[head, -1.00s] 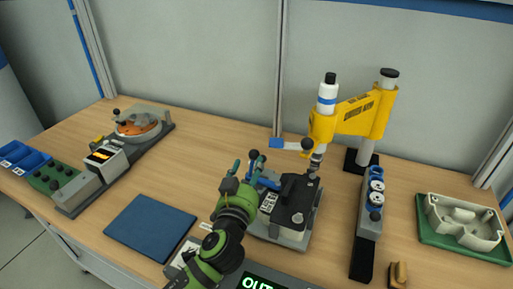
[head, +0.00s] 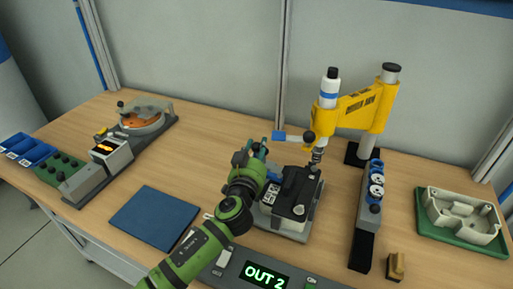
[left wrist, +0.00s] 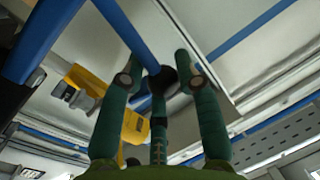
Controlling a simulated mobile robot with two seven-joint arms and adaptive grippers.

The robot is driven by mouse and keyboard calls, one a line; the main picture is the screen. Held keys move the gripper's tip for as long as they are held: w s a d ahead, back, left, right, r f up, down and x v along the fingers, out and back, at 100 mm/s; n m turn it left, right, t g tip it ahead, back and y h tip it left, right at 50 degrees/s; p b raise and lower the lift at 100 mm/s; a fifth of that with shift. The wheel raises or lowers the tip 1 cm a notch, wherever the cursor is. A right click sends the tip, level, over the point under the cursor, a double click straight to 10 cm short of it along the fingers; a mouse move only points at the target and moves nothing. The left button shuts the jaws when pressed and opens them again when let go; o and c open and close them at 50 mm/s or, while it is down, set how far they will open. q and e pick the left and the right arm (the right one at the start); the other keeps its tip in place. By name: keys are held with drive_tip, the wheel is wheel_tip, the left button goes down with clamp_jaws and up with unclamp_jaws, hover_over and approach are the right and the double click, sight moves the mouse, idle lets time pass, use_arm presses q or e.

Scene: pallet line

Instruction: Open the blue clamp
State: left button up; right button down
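The blue clamp's lever (left wrist: 128,30) shows in the left wrist view as a blue bar with a black knob (left wrist: 162,78) at its end. The knob sits between the green fingers of my left gripper (left wrist: 157,72), which look spread with some room beside the knob. In the head view my left gripper (head: 254,155) is at the left back of the clamp fixture, a grey base with a black block (head: 292,192). It hides most of the lever there, and contact cannot be made out. My right gripper is not in view.
A yellow press (head: 355,108) with a blue-tipped lever stands close behind the fixture. A dark stand with round dials (head: 370,205) is to its right. A green tray with a pale casting (head: 462,215) lies far right.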

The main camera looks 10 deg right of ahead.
use_arm(q)
drive_tip(key=shift+r, duration=0.15)
clamp_jaws()
drive_tip(key=shift+w, duration=0.1)
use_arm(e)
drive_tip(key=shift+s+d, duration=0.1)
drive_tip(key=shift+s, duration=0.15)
